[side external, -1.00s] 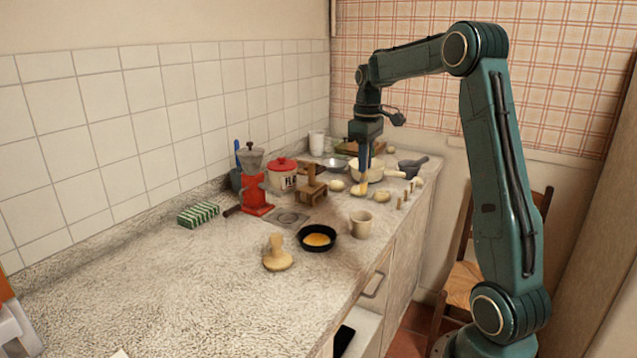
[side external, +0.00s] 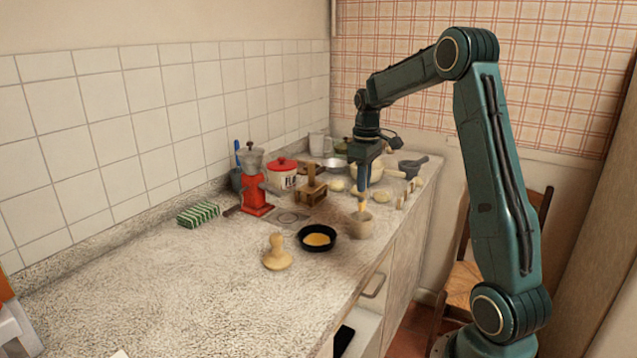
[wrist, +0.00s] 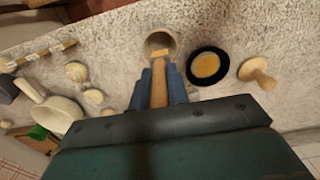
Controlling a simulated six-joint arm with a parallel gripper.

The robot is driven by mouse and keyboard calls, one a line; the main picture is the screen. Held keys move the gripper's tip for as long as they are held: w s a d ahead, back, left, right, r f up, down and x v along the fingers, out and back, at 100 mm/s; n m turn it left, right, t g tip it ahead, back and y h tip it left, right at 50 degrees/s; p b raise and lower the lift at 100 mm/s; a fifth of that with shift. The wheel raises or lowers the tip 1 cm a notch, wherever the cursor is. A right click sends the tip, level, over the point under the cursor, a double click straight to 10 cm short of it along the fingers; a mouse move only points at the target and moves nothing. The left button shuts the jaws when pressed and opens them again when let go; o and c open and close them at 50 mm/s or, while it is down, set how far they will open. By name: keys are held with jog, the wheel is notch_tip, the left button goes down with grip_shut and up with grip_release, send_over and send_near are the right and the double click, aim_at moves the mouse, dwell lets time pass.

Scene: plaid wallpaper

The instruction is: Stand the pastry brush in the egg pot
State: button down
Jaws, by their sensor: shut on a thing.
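My gripper (side external: 362,184) has its blue fingers shut on the pastry brush (wrist: 159,88). The brush hangs handle up, with its pale orange bristles (side external: 362,207) pointing down. The beige pot (side external: 361,228) stands upright on the counter directly below the bristles; it also shows in the wrist view (wrist: 149,38). The bristle end is at the pot's rim in the side view and overlaps its near edge in the wrist view. I cannot tell whether the tip is inside the mouth.
A black dish with yellow liquid (side external: 318,238) stands just left of the pot. A wooden stamp (side external: 277,254) is further left. Pale dough pieces (side external: 376,196), a white saucepan (wrist: 57,114) and a grey mortar (side external: 412,167) lie behind. The front left counter is clear.

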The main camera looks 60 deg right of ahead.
aim_at(363, 200)
jog(key=shift+f, duration=2.55)
jog(key=c, duration=1.3)
grip_release()
jog(key=shift+r, duration=0.1)
notch_tip(363, 200, up, 14)
jog(key=shift+f, duration=0.2)
jog(key=shift+a, duration=0.1)
